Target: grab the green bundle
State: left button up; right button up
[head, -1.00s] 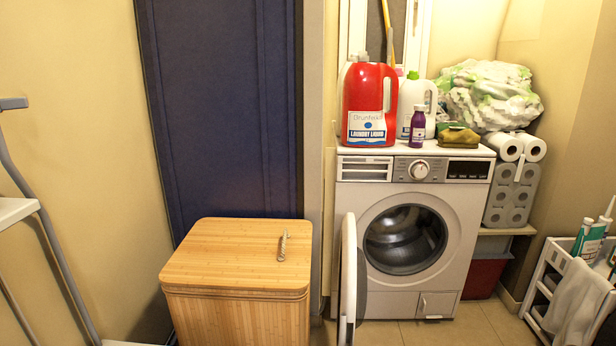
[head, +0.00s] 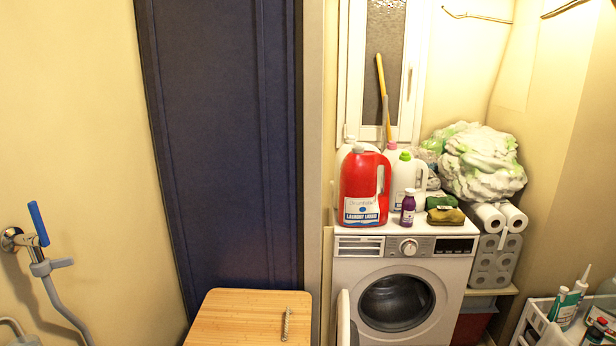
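A large crumpled white bundle with light green patches (head: 482,163) sits behind and to the right, above the paper rolls. I cannot tell which of these is the green bundle. Neither of my grippers is in view.
A red laundry liquid jug (head: 362,187), a white bottle with a green cap (head: 405,184) and a small purple bottle (head: 408,207) stand left of the cloths. The washer door (head: 344,320) hangs open. A bamboo box (head: 240,322) stands left, a white cart (head: 535,317) right.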

aim_at(444, 200)
jog(key=i+j+z, duration=0.2)
jog(key=i, duration=0.2)
jog(key=i+z, duration=0.2)
jog(key=i, duration=0.2)
jog(key=i+j+z, duration=0.15)
jog(key=i+l+u, duration=0.25)
jog(key=l, duration=0.45)
jog(key=l+u, duration=0.25)
jog(key=l, duration=0.45)
jog(key=i+l+u, duration=0.1)
jog(key=l+u, duration=0.2)
jog(key=l, duration=0.5)
jog(key=i+l+u, duration=0.2)
jog(key=l, duration=0.15)
jog(key=i+l+u, duration=0.2)
jog(key=l, duration=0.15)
jog(key=i+l+u, duration=0.2)
jog(key=l, duration=0.2)
jog(key=l+u, duration=0.2)
jog(key=l, duration=0.2)
jog(key=i+l, duration=0.15)
jog(key=i+l+u, duration=0.1)
jog(key=l, duration=0.25)
